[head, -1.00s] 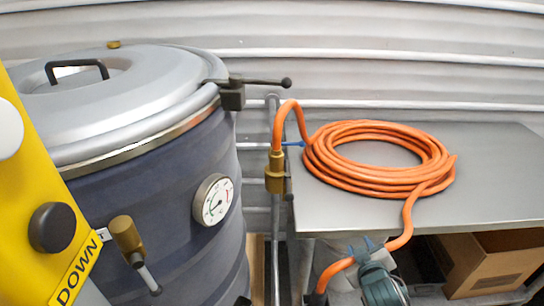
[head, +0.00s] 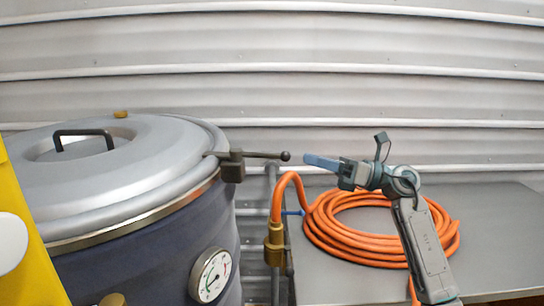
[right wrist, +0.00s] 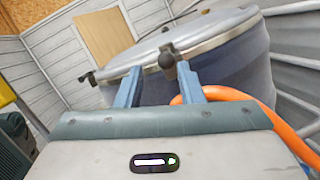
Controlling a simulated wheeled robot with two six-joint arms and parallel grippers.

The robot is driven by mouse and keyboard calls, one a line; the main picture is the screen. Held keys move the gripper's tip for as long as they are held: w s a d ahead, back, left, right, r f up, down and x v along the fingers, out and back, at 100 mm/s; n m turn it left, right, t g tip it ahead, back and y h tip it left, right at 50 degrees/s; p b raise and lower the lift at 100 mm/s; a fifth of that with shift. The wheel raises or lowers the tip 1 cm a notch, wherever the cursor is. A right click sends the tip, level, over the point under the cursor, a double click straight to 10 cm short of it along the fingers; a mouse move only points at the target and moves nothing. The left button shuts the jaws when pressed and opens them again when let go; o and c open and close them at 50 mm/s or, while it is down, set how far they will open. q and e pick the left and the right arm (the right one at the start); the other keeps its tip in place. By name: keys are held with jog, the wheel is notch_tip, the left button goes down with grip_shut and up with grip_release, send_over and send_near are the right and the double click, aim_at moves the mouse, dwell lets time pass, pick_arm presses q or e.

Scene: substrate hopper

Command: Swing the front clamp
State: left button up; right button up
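A dark clamp (head: 232,165) sits on the right rim of the grey lid (head: 150,165). Its lever points right and ends in a black ball knob (head: 285,156). In the right wrist view this clamp's knob (right wrist: 168,58) shows between the fingertips in the picture. A second clamp (right wrist: 88,77) shows farther left on the rim there. I cannot tell which one is called front. My right gripper (head: 310,160) is open and empty, its blue fingertips just right of the knob with a small gap. It also shows in the right wrist view (right wrist: 158,68). My left gripper is not in view.
An orange hose (head: 330,240) lies coiled on the metal table (head: 500,225) under my right arm. Its end joins a brass fitting (head: 274,245) beside the drum (head: 150,270). A gauge (head: 210,275) is on the drum. A yellow panel (head: 25,220) stands at the left.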

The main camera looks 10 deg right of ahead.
aim_at(280, 156)
jog(key=w+a+p, duration=0.1)
jog(key=a, duration=0.1)
jog(key=w+a+n+g+h+p, duration=0.1)
jog(key=a+p, duration=0.1)
jog(key=a, duration=0.1)
jog(key=w+a+n+h+p, duration=0.1)
jog(key=a, duration=0.2)
jog(key=shift+w+r+g+p, duration=0.3)
jog(key=shift+g+p, duration=0.05)
jog(key=shift+g, duration=0.05)
jog(key=shift+w+a+f, duration=0.15)
jog(key=shift+w+a, duration=0.05)
jog(key=shift+a, duration=0.35)
grip_shut()
